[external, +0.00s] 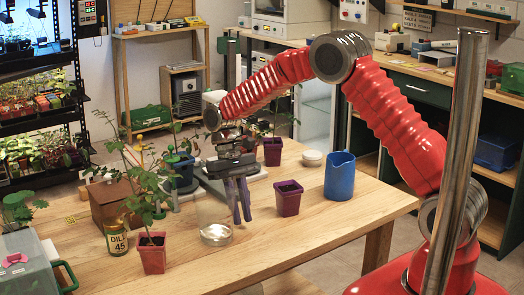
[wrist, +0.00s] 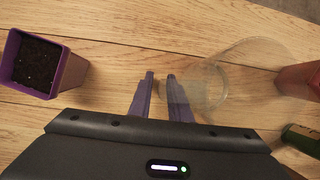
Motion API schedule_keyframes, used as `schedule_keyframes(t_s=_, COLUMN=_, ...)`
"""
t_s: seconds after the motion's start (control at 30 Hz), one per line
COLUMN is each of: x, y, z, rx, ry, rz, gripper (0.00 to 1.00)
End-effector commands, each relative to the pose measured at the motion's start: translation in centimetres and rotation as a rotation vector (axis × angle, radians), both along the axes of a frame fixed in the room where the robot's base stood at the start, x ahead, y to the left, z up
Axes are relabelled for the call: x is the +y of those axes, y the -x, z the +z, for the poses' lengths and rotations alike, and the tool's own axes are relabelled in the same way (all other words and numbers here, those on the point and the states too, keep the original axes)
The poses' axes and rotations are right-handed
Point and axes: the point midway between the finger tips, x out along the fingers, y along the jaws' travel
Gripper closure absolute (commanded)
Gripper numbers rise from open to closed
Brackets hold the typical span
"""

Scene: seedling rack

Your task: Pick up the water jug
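A clear see-through vessel (external: 214,218), which looks like the water jug, stands upright on the wooden table with a pale, shiny bottom. In the wrist view the clear jug (wrist: 250,72) is just right of my fingers. A blue pitcher (external: 340,177) also stands on the table, farther right; its contents are hidden. My gripper (external: 239,205) points down beside the clear jug, on its right in the external view. In the wrist view the purple fingers (wrist: 160,76) are a narrow gap apart with nothing visible held between them. Whether a finger touches the jug I cannot tell.
A purple pot of soil (external: 289,197) stands right of my gripper and shows in the wrist view (wrist: 36,64). A red potted seedling (external: 152,252) and a DILL jar (external: 117,239) stand left of the clear jug. The table's front right is clear.

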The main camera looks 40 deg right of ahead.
Motion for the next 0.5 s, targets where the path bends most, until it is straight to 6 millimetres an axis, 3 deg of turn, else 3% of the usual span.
schedule_keyframes(t_s=0.27, x=-0.01, y=-0.02, z=0.04, rx=0.000, ry=0.000, rz=0.000, gripper=0.83)
schedule_keyframes(t_s=0.5, x=-0.01, y=-0.02, z=0.04, rx=0.000, ry=0.000, rz=0.000, gripper=1.00)
